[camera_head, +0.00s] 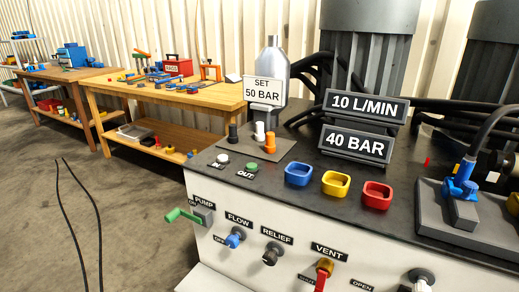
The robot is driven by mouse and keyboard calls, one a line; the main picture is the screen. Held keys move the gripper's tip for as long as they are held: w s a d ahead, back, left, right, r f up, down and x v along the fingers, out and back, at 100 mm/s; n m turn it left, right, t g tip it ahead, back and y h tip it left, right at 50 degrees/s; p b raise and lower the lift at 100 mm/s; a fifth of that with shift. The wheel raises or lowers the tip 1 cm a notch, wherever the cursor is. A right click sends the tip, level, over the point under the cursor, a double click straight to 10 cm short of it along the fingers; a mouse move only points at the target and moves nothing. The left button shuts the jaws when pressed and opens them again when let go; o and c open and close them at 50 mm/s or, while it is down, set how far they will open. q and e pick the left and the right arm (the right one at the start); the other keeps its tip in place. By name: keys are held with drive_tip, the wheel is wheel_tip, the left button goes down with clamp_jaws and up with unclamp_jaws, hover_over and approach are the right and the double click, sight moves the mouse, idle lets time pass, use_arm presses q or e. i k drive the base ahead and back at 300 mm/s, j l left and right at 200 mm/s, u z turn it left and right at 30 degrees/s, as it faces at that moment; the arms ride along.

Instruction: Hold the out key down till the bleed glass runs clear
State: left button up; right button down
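The out key is a round green button (252,165) on the dark bench top, behind the OUT label (245,173). A white round button (222,158) sits to its left by the IN label (216,166). Nothing touches either button. I cannot pick out the bleed glass for certain. Neither of my grippers is in view.
Signs read SET 50 BAR (265,90), 10 L/MIN (366,105) and 40 BAR (355,144). Black, white and orange pegs stand behind the keys. Blue (298,181), yellow (336,190) and red (377,202) trays lie to their right. A green pump lever (183,215) juts out in front.

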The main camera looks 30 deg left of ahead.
sight(251, 167)
drive_tip(key=i+j, duration=0.1)
drive_tip(key=j, duration=0.4)
drive_tip(key=i+j, duration=0.15)
drive_tip(key=j, duration=0.3)
drive_tip(key=i+j+z, duration=0.1)
drive_tip(key=j, duration=0.4)
drive_tip(key=i+j, duration=0.15)
drive_tip(key=j, duration=0.35)
drive_tip(key=i+j+z, duration=0.1)
drive_tip(key=j, duration=0.4)
